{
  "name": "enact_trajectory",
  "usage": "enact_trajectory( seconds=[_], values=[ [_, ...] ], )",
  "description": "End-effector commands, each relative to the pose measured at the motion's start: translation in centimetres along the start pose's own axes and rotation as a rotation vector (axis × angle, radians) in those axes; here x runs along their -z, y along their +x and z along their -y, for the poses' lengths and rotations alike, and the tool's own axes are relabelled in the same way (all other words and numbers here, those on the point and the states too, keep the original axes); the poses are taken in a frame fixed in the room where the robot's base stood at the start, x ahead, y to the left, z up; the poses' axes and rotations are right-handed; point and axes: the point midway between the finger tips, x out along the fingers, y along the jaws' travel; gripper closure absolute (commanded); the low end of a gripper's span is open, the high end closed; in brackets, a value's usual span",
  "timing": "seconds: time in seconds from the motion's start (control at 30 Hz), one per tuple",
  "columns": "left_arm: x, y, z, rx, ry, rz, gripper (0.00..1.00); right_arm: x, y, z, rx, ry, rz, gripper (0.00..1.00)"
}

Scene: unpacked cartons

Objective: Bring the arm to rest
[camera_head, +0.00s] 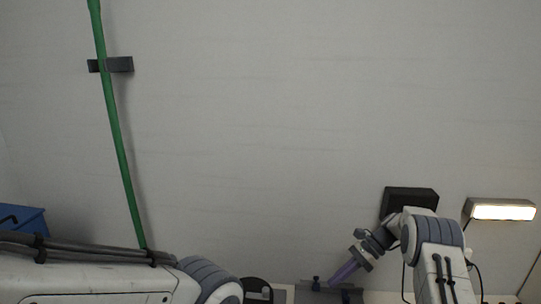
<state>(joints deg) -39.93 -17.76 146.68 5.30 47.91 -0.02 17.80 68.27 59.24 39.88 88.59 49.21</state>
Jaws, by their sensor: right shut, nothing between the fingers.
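My right arm comes up from the bottom right and bends over to the left. My right gripper (335,281) is at its end, a narrow purple tip pointing down and left. Its fingers are shut with nothing between them, and it is just above a dark grey surface (318,296) at the bottom edge. I cannot tell whether it touches that surface. My left arm lies across the bottom left, and its gripper is out of the picture.
A green hose (116,130) hangs on the pale wall in a dark bracket (119,64). A blue bin (30,222) stands at the left edge. A black box (410,196) and a lit lamp (502,211) are behind my right arm. The wall's middle is bare.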

Motion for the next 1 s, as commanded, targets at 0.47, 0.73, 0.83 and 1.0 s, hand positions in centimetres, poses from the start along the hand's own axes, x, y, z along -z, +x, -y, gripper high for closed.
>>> enact_trajectory(
  seconds=[0.47,0.73,0.83,1.0],
  values=[
    [0.3,-6.0,-0.4,0.000,0.000,0.000,0.44,-25.2,3.3,-13.0,-0.351,-0.861,-0.419,1.00],
    [0.5,-8.7,-0.6,0.000,0.000,0.000,0.44,-30.7,3.8,-24.9,-0.555,-1.419,-0.566,1.00],
    [0.5,-9.4,-0.7,0.000,0.000,0.000,0.44,-31.0,3.6,-28.1,-0.610,-1.580,-0.595,1.00],
    [0.6,-10.4,-0.8,0.000,0.000,0.000,0.44,-30.8,3.2,-32.3,-0.685,-1.811,-0.627,1.00]
  ],
)
